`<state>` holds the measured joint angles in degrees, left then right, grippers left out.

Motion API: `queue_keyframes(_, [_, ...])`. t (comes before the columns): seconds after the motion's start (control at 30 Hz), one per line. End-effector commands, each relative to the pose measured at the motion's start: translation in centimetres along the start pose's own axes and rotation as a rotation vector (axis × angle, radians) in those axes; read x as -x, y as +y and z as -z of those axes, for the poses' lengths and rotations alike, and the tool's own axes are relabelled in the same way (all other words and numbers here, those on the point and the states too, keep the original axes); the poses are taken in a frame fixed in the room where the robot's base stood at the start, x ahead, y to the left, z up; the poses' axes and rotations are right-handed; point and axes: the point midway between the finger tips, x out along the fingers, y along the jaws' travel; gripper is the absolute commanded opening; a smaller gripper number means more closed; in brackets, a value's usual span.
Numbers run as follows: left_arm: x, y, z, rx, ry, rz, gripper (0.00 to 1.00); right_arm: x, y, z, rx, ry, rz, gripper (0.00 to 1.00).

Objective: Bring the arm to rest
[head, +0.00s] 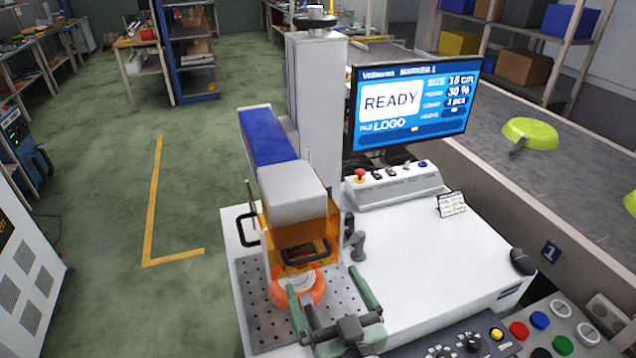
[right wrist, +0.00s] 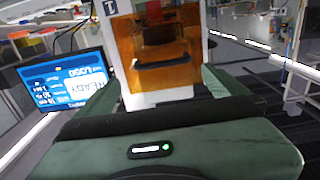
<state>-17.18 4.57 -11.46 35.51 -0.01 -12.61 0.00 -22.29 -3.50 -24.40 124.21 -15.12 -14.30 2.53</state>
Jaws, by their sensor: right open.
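My right gripper (head: 326,283) is at the bottom middle of the head view, with its two green fingers apart and nothing between them. It points at the marking machine. In the right wrist view my right gripper (right wrist: 165,92) also shows spread fingers, with the machine's orange shield (right wrist: 160,45) beyond them. An orange-red pan (head: 314,291) sits on the machine's perforated plate (head: 257,318), partly under the orange shield. The left finger overlaps the pan in the head view; I cannot tell whether they touch. My left gripper is not in view.
The marker screen (head: 408,100) reads READY. A control box (head: 395,187) with a red stop button stands below it. A button panel (head: 560,330) is at the bottom right. Green pans (head: 530,132) lie on the conveyor (head: 487,133) at right. Open floor (head: 110,180) lies left.

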Motion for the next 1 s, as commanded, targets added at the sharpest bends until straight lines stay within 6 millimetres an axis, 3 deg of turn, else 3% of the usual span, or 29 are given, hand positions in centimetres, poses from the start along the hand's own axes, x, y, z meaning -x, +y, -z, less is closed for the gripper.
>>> queue_keyframes(0.17, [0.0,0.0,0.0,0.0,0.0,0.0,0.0,0.6,1.2,-1.8,0.0,-0.084,-0.019,1.0])
queue_keyframes(0.27, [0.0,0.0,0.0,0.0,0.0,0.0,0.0,2.3,3.4,-5.1,-0.004,-0.248,-0.049,1.0])
queue_keyframes(0.4, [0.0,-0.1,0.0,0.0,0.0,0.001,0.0,7.2,6.8,-10.8,-0.018,-0.561,-0.096,1.0])
queue_keyframes(0.5, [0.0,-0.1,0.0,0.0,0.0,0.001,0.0,10.9,8.4,-13.4,-0.029,-0.745,-0.116,1.0])
queue_keyframes(0.7, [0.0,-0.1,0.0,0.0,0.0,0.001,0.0,17.3,10.1,-16.1,-0.047,-1.012,-0.137,1.0])
queue_keyframes(0.9, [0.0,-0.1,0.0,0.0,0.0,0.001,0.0,22.9,11.0,-17.1,-0.06,-1.224,-0.146,1.0])
queue_keyframes(0.97, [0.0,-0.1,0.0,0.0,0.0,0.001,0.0,24.6,11.3,-17.2,-0.062,-1.284,-0.147,1.0])
queue_keyframes(1.0, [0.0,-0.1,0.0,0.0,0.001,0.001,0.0,24.0,11.2,-18.7,-0.064,-1.283,-0.144,1.0])
